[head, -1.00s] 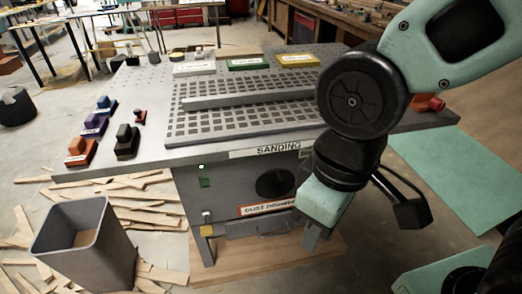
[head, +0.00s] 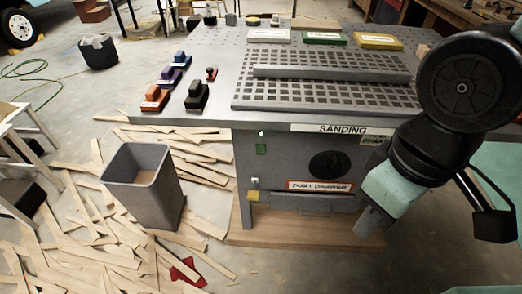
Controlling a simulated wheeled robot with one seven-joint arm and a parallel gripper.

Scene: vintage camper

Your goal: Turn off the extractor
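The sanding table (head: 330,210) is a grey cabinet with a slotted top, labelled SANDING (head: 343,129). Its front has a round dark opening (head: 330,164) and a red-bordered label (head: 319,186) about dust. A small green switch-like part (head: 261,149) is on the left of the front, with a small pale light (head: 261,133) above it. My gripper (head: 368,222) points downward in front of the cabinet's right side, apart from the green part. Its fingers are too small and dark to tell whether they are open.
A grey bin (head: 145,185) stands left of the table among many wood strips on the floor. A red piece (head: 187,271) lies in front. Sanding blocks (head: 155,98) sit on the table's left end.

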